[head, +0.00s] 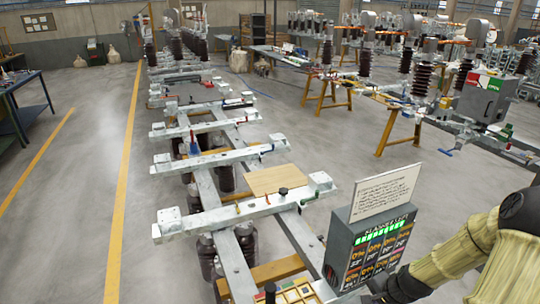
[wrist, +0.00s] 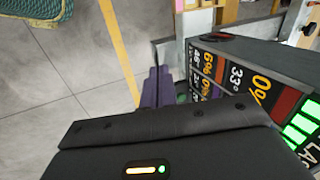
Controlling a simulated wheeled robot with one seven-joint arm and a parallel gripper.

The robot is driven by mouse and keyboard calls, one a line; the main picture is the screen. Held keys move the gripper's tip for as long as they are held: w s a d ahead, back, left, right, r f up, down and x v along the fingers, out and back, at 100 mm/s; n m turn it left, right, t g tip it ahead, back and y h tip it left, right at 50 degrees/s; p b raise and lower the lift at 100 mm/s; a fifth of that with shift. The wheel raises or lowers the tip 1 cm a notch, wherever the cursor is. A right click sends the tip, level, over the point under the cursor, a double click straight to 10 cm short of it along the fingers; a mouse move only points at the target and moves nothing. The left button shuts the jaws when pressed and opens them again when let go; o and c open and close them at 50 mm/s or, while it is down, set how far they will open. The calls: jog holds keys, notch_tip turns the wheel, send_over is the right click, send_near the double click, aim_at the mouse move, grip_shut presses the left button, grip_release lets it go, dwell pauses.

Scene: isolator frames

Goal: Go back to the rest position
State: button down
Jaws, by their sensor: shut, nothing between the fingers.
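My gripper (wrist: 157,88) shows in the wrist view as two dark purple fingers close together, with nothing visible between them. They point out past the black wrist housing, beside a grey box with a printed display (wrist: 225,75). In the head view my arm, in a pale yellow sleeve, comes in from the lower right. Its dark wrist end is low beside the same grey display box (head: 372,245), and the fingers are hidden there.
A white sign (head: 385,192) stands on the box. A tray with compartments (head: 290,292) is at the bottom. The isolator frame (head: 225,207) runs away ahead, with a wooden board (head: 277,179) on it. Open floor with a yellow line (head: 122,170) lies to the left.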

jog(key=s+a+r+n+h, duration=0.1)
jog(key=s+a+r+n, duration=0.3)
jog(key=a+r+n, duration=0.2)
jog(key=s+a+r+n+g+h, duration=0.1)
jog(key=s+a+r+n, duration=0.4)
jog(key=a+r, duration=0.3)
notch_tip(320, 180, up, 2)
jog(key=shift+s+r+n, duration=0.1)
jog(key=shift+s+n, duration=0.2)
jog(key=shift+n, duration=0.4)
